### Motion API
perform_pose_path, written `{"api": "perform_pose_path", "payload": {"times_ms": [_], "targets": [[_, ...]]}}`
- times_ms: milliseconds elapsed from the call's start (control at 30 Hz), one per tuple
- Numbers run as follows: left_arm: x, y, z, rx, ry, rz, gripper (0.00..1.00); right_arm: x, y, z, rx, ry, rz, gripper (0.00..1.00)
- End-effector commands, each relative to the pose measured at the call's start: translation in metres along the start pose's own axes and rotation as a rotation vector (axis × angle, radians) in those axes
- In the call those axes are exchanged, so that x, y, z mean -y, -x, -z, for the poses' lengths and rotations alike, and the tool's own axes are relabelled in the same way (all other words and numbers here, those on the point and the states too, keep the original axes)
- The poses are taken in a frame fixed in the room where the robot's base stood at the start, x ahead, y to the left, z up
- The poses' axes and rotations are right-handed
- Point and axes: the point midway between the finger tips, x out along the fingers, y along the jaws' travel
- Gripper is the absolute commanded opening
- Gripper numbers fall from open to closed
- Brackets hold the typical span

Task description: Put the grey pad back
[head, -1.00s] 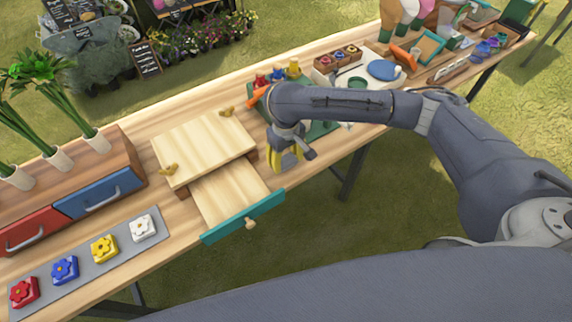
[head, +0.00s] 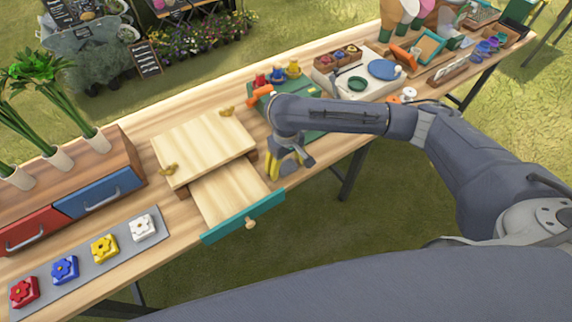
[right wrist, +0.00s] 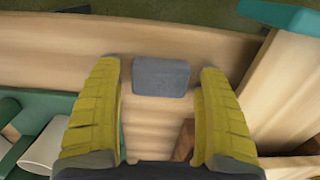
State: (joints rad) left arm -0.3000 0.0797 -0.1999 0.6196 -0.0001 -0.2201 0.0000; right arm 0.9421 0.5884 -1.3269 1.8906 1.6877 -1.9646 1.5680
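The grey pad (right wrist: 160,77), a small rounded block, lies on the wooden table near its edge in the right wrist view. It sits between and beyond the two yellow fingers of my right gripper (right wrist: 160,112), which are spread with a gap on each side of it. In the head view my right gripper (head: 281,166) points down just right of the open drawer (head: 225,188) with its teal front. The pad cannot be made out there behind the gripper. My left gripper is not in view.
A wooden box (head: 190,145) with gold brackets stands behind the drawer. A grey strip (head: 130,250) with several flower buttons lies at the front left. Blue and red drawers (head: 100,193) stand at the left.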

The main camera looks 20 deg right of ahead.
Motion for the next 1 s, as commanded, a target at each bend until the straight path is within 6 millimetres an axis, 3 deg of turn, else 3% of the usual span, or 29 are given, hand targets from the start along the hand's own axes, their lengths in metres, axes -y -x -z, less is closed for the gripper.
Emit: {"api": "perform_pose_path", "payload": {"times_ms": [367, 1000], "targets": [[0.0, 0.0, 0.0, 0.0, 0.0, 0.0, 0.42, 0.0, 0.009, 0.001, -0.003, 0.001, -0.001, 0.75], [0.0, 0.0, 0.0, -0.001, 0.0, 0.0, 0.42, 0.0, 0.097, 0.001, -0.003, 0.002, -0.002, 0.75]]}}
